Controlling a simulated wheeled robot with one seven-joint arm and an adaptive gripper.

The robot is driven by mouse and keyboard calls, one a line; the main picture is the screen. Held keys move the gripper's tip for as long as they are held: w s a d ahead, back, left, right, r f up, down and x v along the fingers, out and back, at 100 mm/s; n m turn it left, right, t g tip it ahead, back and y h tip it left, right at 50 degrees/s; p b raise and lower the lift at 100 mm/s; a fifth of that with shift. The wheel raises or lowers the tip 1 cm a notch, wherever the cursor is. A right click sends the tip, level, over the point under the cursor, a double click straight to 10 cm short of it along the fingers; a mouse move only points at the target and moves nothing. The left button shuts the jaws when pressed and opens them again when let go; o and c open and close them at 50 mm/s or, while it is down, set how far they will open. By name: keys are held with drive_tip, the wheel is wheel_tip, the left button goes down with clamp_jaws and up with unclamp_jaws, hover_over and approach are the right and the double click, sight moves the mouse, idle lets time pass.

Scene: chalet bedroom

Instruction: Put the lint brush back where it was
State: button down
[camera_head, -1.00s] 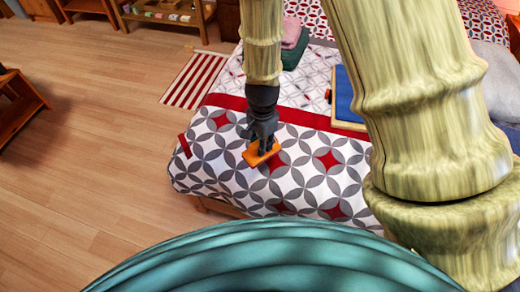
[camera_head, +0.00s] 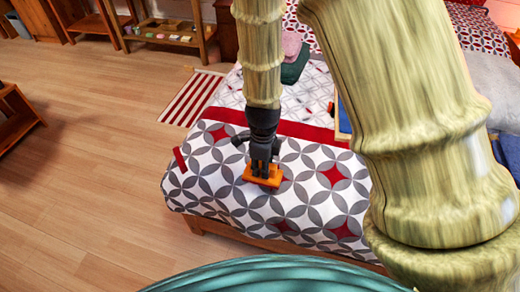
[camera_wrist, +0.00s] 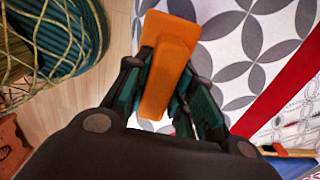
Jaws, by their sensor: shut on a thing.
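The orange lint brush (camera_head: 262,177) is between the fingers of my gripper (camera_head: 263,160), over the patterned bedspread near the bed's front edge. My gripper points down and is shut on it. In the wrist view the brush (camera_wrist: 167,65) shows a long orange body with a wider block at its top end, and my dark fingers (camera_wrist: 168,95) lie on both sides of it. I cannot tell whether the brush touches the bedspread. The underside of the brush is hidden.
The bed (camera_head: 225,180) has a red band (camera_head: 300,131) across it. Folded pink and green cloths (camera_head: 293,62) and a blue-topped tray (camera_head: 344,118) lie farther back. A striped rug (camera_head: 190,97) and open wooden floor (camera_head: 85,170) are to the left. A low shelf (camera_head: 160,38) stands behind.

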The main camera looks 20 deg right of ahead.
drive_tip(key=w+d, duration=0.1)
drive_tip(key=w, duration=0.3)
drive_tip(key=w+d, duration=0.1)
drive_tip(key=w, duration=0.3)
drive_tip(key=w+d+f, duration=0.1)
drive_tip(key=w, duration=0.2)
drive_tip(key=shift+w+f, duration=0.1)
drive_tip(key=shift+w, duration=0.3)
drive_tip(key=shift+a+f, duration=0.1)
drive_tip(key=shift+f, duration=1.6)
drive_tip(key=shift+f, duration=0.15)
drive_tip(key=c, duration=1.2)
unclamp_jaws()
wheel_tip(320, 180, up, 12)
drive_tip(key=shift+p, duration=0.4)
drive_tip(key=shift+s, duration=0.1)
